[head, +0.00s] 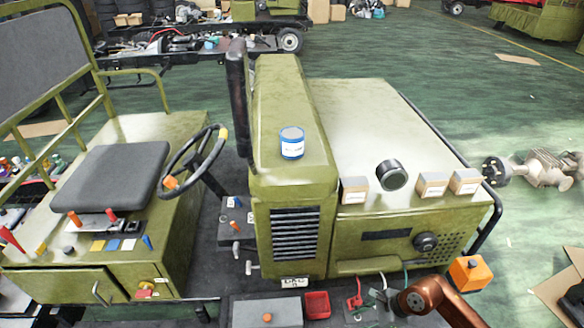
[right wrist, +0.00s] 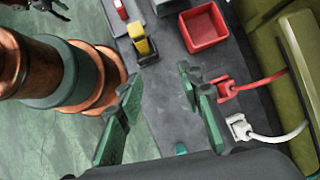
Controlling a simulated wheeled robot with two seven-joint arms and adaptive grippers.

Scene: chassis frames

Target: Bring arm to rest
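My right gripper (right wrist: 160,78) is open in the right wrist view, with its two green fingers apart and nothing between them. It is over the dark grey platform (right wrist: 165,90) of the vehicle, close to a red plug (right wrist: 226,88) and a white plug (right wrist: 238,127) on cables. My copper-coloured right arm (head: 440,300) comes in at the lower right of the head view, in front of the green vehicle. My left gripper does not show clearly in either view.
A red tray (head: 316,304) stands by the cables. An orange box (head: 469,273) is at the vehicle's right corner. A blue-and-white can (head: 292,143) stands on the hood, with small boxes (head: 433,185) to its right. Open green floor (head: 510,235) lies at right.

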